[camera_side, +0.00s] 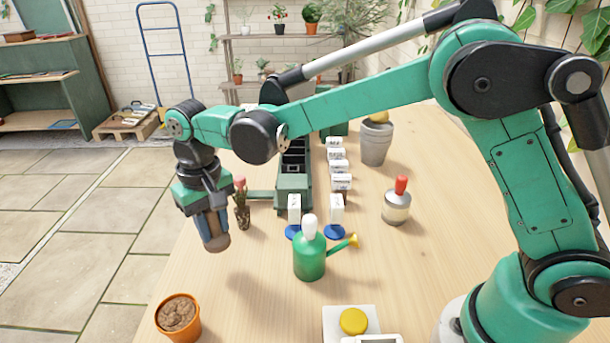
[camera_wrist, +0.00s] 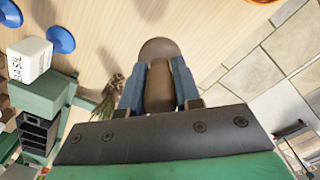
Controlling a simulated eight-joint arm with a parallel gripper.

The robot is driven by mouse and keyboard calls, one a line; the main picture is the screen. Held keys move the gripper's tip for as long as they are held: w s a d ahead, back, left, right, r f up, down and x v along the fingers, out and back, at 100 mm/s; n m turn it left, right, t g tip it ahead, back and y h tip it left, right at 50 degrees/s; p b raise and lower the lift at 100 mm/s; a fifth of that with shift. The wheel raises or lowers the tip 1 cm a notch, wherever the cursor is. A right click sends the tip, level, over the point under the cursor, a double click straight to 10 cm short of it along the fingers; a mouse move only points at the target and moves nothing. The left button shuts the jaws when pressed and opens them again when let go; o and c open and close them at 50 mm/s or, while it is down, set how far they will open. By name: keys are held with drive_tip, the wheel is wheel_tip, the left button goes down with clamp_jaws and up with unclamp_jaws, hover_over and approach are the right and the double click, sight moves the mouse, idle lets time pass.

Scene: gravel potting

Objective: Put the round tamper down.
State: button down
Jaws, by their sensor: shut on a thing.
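My gripper (camera_side: 212,224) is shut on the brown round tamper (camera_side: 216,243) and holds it up in the air, tilted slightly, at the left side of the table in the side view. In the wrist view the tamper (camera_wrist: 160,48) sticks out between the blue fingers, its rounded end pointing away from the gripper. The fingers hide part of its body. Nothing is seen touching its free end.
Bare wood lies between pot and can.

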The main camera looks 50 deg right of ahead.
drive_tip(key=shift+f, duration=2.85)
drive_tip(key=shift+f, duration=0.15)
drive_tip(key=c, duration=0.6)
unclamp_jaws()
